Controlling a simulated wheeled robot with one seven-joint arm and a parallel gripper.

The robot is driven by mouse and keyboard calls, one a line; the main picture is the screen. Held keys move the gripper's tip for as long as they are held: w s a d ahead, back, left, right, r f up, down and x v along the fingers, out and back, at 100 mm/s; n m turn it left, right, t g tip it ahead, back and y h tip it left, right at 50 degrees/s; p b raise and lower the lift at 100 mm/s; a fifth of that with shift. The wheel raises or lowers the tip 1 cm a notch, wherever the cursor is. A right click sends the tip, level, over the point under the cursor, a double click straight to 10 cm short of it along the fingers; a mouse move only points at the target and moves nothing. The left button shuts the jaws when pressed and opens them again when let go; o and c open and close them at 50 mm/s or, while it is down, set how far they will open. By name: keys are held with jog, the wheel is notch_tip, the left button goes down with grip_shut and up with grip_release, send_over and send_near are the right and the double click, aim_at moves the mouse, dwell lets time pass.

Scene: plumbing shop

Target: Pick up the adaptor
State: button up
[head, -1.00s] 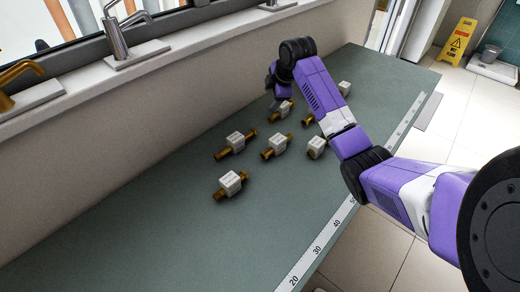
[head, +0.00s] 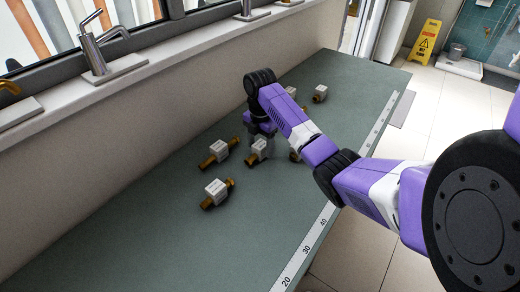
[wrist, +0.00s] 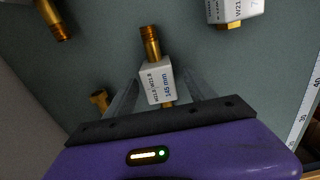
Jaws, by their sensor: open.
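Several brass fittings with white block labels lie on the green bench, and they look alike at this size. In the wrist view, one brass fitting (wrist: 150,42) with a white label, its print only partly legible, lies between the fingers of my gripper (wrist: 162,82). The fingers are open, one on each side, with a gap visible; its near end is hidden by my gripper body. In the head view, my gripper (head: 261,130) is low over the bench beside a labelled fitting (head: 258,150). I cannot tell which fitting is the adaptor.
Other fittings lie close by: one to the left (head: 214,152), one toward the front (head: 216,192), one at the back (head: 320,93). A brass end (wrist: 99,100) lies just outside my left finger. The wall and window ledge border the bench's left; its front left is clear.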

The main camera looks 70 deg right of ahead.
jog(key=shift+f, duration=0.95)
grip_shut()
jog(key=shift+r, duration=0.15)
